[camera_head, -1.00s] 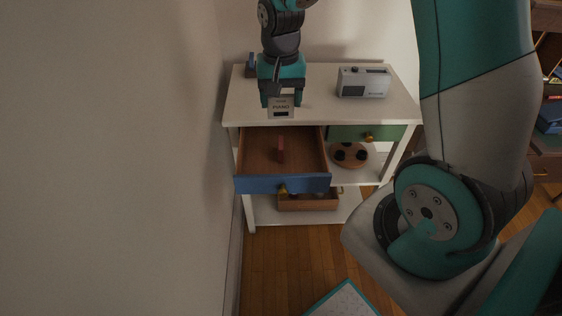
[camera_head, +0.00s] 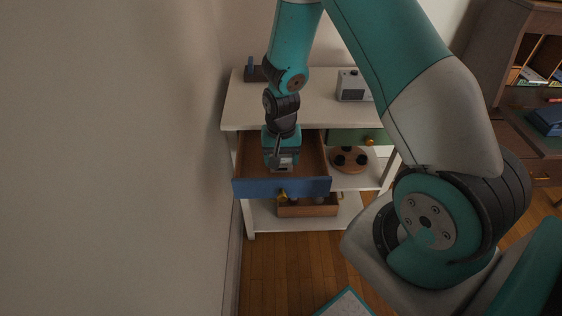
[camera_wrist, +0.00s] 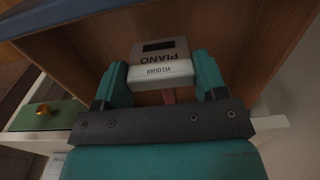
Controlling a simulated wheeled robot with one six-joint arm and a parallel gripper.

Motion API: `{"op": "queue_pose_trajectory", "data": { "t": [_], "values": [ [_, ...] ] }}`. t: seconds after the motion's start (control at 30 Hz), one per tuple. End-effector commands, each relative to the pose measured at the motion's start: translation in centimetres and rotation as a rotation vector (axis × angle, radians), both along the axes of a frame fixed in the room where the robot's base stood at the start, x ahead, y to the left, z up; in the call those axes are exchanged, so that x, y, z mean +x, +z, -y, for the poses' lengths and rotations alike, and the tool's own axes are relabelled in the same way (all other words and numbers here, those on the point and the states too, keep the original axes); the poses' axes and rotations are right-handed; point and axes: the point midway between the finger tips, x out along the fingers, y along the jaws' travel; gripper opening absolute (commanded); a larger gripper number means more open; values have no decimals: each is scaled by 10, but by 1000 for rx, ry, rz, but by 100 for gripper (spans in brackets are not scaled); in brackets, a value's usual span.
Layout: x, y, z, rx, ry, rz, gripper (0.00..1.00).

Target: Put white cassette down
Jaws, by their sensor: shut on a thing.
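The white cassette (camera_wrist: 160,66) is between the two fingers of my gripper (camera_wrist: 166,84) in the wrist view; its label reads "PIANO". My gripper is shut on it. In the head view my gripper (camera_head: 281,164) points down into the open blue-fronted drawer (camera_head: 255,187), and the cassette (camera_head: 282,170) shows small at its tip. I cannot tell whether the cassette touches the drawer floor.
The drawer belongs to a white cabinet (camera_head: 240,112). A grey radio (camera_head: 352,86) and a dark blue object (camera_head: 252,70) stand on its top. A green drawer front (camera_head: 345,137) is to the right. Below are a round wooden tray (camera_head: 347,168) and a wooden box (camera_head: 310,209).

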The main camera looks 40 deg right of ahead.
Motion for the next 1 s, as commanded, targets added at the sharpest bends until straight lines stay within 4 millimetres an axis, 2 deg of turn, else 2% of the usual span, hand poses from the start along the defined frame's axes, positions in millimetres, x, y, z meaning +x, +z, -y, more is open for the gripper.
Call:
{"op": "queue_pose_trajectory", "data": {
  "t": [0.03, 0.13, 0.5, 0.53, 0.6, 0.63, 0.87, 1.0],
  "values": [
    [-1, -9, 0, 1, 0, -4, 41],
    [0, -17, 0, 0, 0, -1, 41],
    [0, -21, 0, 0, 0, 0, 41],
    [0, -21, 0, 0, 0, 0, 70],
    [0, -20, 0, 0, 0, 0, 86],
    [0, -20, 0, 0, 0, 0, 91],
    [0, -20, 0, 0, 0, 0, 91],
    [1, -12, 0, 0, 0, 2, 91]
  ]
}}
